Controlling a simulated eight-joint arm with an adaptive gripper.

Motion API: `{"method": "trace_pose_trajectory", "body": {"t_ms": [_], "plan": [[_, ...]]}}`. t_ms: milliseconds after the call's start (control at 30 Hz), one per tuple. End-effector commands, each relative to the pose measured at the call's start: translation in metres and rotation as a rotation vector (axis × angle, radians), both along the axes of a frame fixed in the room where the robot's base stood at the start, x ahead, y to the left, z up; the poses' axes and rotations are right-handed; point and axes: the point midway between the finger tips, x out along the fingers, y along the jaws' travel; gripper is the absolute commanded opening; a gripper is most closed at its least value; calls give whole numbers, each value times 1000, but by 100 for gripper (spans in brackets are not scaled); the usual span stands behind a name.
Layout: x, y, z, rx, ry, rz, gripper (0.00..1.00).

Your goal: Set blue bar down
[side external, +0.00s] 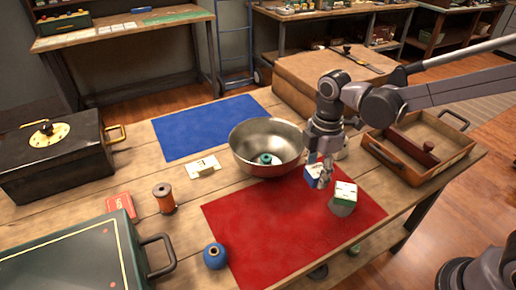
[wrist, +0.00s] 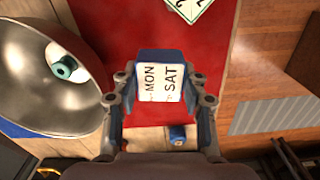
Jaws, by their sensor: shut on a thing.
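The blue bar (side external: 313,175) has a white label reading MON and SAT, which shows in the wrist view (wrist: 160,82). My gripper (side external: 322,178) is shut on it, with one finger on each side in the wrist view (wrist: 160,98). The bar is over the red mat (side external: 265,232), just right of the metal bowl (side external: 250,150). I cannot tell for sure whether its underside touches the mat. Part of the bar is hidden by the fingers in the side view.
A white-and-green topped block (side external: 344,198) stands on the mat close right of my gripper. A teal-and-white spool (side external: 266,159) lies in the bowl. A blue spool (side external: 215,256) is at the mat's left edge. A wooden tray (side external: 415,170) stands right. The blue mat (side external: 200,130) is clear.

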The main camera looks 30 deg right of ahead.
Motion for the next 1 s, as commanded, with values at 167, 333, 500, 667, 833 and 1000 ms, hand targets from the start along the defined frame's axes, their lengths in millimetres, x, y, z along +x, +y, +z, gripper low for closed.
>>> {"method": "trace_pose_trajectory", "body": {"t_ms": [167, 333, 500, 667, 833, 1000], "plan": [[12, -23, -1, 0, 0, -310, 15], [22, -47, -3, 0, 0, -650, 15], [31, -72, -4, 0, 0, -982, 15], [36, -91, -5, 1, 0, -1234, 15], [39, -102, -6, 1, 0, -1394, 15], [40, -106, -6, 1, 0, -1445, 15]]}}
